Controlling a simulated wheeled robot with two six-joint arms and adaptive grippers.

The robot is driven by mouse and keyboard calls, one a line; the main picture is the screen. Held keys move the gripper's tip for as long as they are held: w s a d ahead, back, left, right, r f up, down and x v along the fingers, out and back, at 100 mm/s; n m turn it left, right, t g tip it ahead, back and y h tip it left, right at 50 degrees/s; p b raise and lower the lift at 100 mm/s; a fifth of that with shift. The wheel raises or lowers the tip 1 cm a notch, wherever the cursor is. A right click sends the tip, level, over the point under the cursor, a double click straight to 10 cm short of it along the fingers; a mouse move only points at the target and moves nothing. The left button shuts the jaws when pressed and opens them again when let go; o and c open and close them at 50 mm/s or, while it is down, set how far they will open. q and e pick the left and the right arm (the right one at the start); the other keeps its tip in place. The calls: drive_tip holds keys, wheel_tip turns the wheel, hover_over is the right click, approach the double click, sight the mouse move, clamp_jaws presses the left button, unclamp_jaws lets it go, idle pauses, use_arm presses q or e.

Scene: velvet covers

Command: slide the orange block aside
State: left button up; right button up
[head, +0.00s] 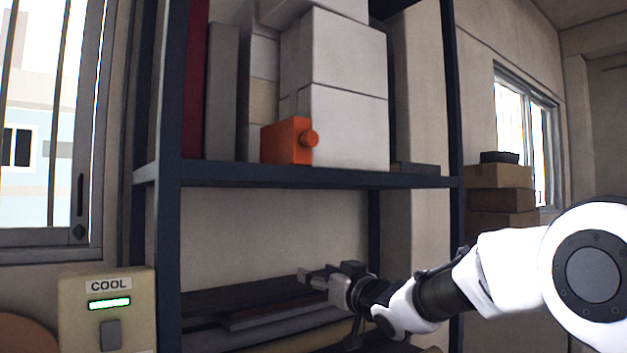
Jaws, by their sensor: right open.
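The orange block (283,143) stands on the upper shelf board (240,175), near its front edge. My right gripper (310,276) is open and empty. It is below the upper shelf board, in front of the lower shelf space, lower than the block and apart from it. My left gripper is not in view.
Dark flat boards (240,300) and rolled material lie on the lower shelf. Dark shelf posts (170,100) frame the rack. A beige box labelled COOL (75,310) with a lit green strip stands at lower left. Brown boxes (500,200) are stacked at right.

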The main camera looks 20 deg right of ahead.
sight(313, 138)
drive_tip(key=s+r+m+t+p, duration=0.1)
drive_tip(key=s+r+m, duration=0.1)
drive_tip(key=r+m, duration=0.6)
drive_tip(key=s+r+m+t+y+p, duration=0.1)
drive_tip(key=r+m, duration=0.8)
drive_tip(key=m, duration=0.6)
drive_tip(key=s+r+m+t+y+p, duration=0.1)
drive_tip(key=s+r+m, duration=0.1)
drive_tip(key=r+m, duration=0.6)
drive_tip(key=shift+s+a+r+m+p, duration=0.1)
drive_tip(key=shift+a+r+m, duration=0.05)
drive_tip(key=shift+m, duration=0.55)
drive_tip(key=shift+s+a+r+m+p, duration=0.1)
drive_tip(key=shift+s+m, duration=0.05)
drive_tip(key=shift+m, duration=0.55)
drive_tip(key=shift+s+a+r+m+p, duration=0.1)
drive_tip(key=shift+a+r+m, duration=0.05)
drive_tip(key=shift+m, duration=0.55)
drive_tip(key=p+x, duration=0.2)
drive_tip(key=x, duration=0.2)
drive_tip(key=shift+w+a+p, duration=0.1)
drive_tip(key=shift+w+p, duration=0.05)
drive_tip(key=shift+p, duration=0.25)
drive_tip(key=shift+w+a+f+t, duration=0.15)
drive_tip(key=shift+w+t, duration=0.1)
drive_tip(key=shift+t, duration=0.05)
drive_tip(key=shift+c, duration=0.7)
clamp_jaws()
